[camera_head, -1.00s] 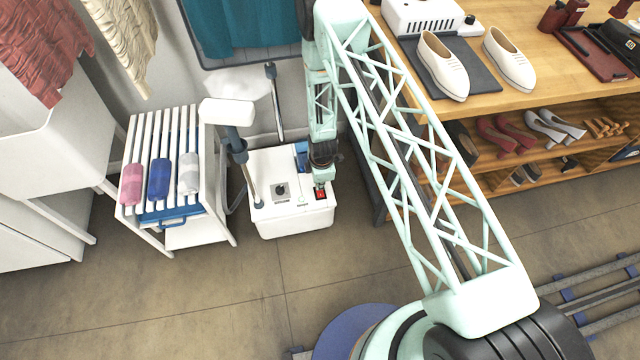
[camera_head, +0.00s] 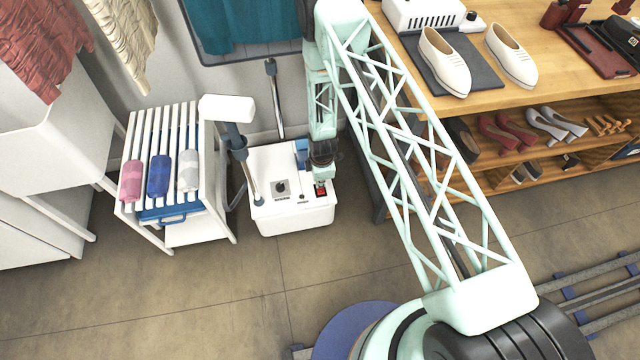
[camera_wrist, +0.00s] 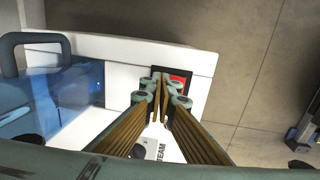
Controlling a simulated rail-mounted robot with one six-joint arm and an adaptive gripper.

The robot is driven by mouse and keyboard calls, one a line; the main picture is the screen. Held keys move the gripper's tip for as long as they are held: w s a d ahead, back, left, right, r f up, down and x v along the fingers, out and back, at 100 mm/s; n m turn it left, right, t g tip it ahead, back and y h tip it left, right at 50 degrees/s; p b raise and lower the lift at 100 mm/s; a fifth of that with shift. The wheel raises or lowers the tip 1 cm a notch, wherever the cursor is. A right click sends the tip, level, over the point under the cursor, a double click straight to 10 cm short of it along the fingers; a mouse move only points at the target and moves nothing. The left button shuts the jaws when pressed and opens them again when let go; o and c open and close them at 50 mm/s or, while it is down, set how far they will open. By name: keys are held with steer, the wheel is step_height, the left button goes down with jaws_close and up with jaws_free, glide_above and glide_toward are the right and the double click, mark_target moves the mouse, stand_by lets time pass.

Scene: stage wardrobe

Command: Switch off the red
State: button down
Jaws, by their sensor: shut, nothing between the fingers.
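A red switch (camera_head: 321,191) in a dark frame sits at the front right corner of the top of a white steamer base (camera_head: 290,217). In the wrist view the red switch (camera_wrist: 179,82) shows just beyond my fingertips, partly hidden by them. My gripper (camera_head: 319,181) points down over that corner, shut and empty. In the wrist view the fingertips of my gripper (camera_wrist: 163,92) are at the near edge of the switch; I cannot tell whether they touch it. Which side of the switch is pressed down is too small to tell.
A dark knob (camera_head: 280,187) and a blue water tank (camera_wrist: 60,85) are on the base, with metal poles (camera_head: 273,100) rising behind. A white rack (camera_head: 165,225) with rolled cloths stands left. A wooden shoe shelf (camera_head: 500,165) stands right. The floor in front is clear.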

steer(key=shift+s, duration=0.15)
steer(key=shift+s+d+r, duration=0.1)
steer(key=shift+s, duration=0.25)
steer(key=shift+s+d+r, duration=0.1)
steer(key=shift+s, duration=0.2)
stand_by(0.4)
step_height(320, 180, up, 14)
steer(key=w+p, duration=0.1)
steer(key=p, duration=0.2)
steer(key=shift+w+a+p, duration=0.2)
steer(key=shift+w+p, duration=0.1)
steer(key=shift+w, duration=0.05)
stand_by(0.9)
